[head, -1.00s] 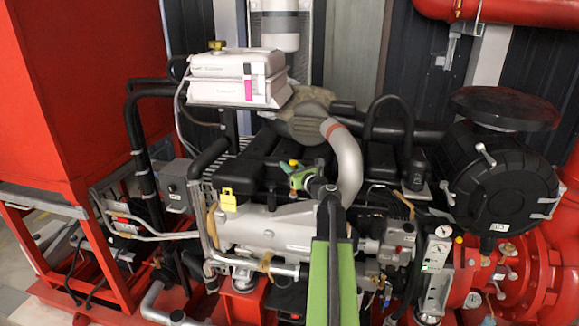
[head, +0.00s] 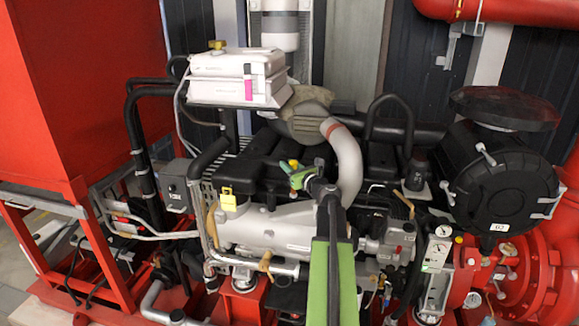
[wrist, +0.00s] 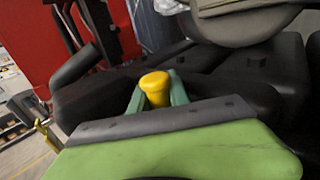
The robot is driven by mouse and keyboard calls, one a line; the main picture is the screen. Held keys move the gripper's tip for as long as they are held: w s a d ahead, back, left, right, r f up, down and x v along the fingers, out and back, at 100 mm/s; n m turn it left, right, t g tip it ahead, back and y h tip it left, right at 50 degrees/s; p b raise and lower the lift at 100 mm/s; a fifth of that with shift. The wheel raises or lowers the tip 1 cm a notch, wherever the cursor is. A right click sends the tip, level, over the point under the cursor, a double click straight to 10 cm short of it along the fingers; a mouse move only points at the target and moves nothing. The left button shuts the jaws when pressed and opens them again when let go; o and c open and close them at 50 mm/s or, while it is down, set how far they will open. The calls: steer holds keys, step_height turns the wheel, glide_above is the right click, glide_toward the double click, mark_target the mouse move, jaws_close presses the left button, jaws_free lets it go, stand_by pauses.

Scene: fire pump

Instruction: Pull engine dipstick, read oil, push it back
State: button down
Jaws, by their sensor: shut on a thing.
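The yellow dipstick handle (wrist: 155,84) stands between the two green fingertips in the wrist view. My gripper (wrist: 158,94) is shut on it. In the head view the yellow handle (head: 293,163) shows as a small spot at the fingertips of my gripper (head: 295,174), over the engine's black top. The rest of the dipstick and its tube are hidden behind my gripper and arm, so I cannot tell how far it is seated. No oil mark is visible. The engine (head: 275,226) has a grey block below black covers.
A grey curved pipe (head: 347,165) rises close to the right of my gripper. A black round air filter housing (head: 495,185) is at right.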

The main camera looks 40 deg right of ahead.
stand_by(0.3)
step_height(320, 180, down, 5)
steer(key=b, duration=0.4)
steer(key=shift+r+b, duration=0.1)
steer(key=shift+b, duration=0.3)
steer(key=shift+r, duration=0.15)
steer(key=c, duration=1.2)
jaws_free()
steer(key=shift+s+r, duration=0.1)
steer(key=shift+s, duration=0.05)
steer(key=shift+c, duration=0.2)
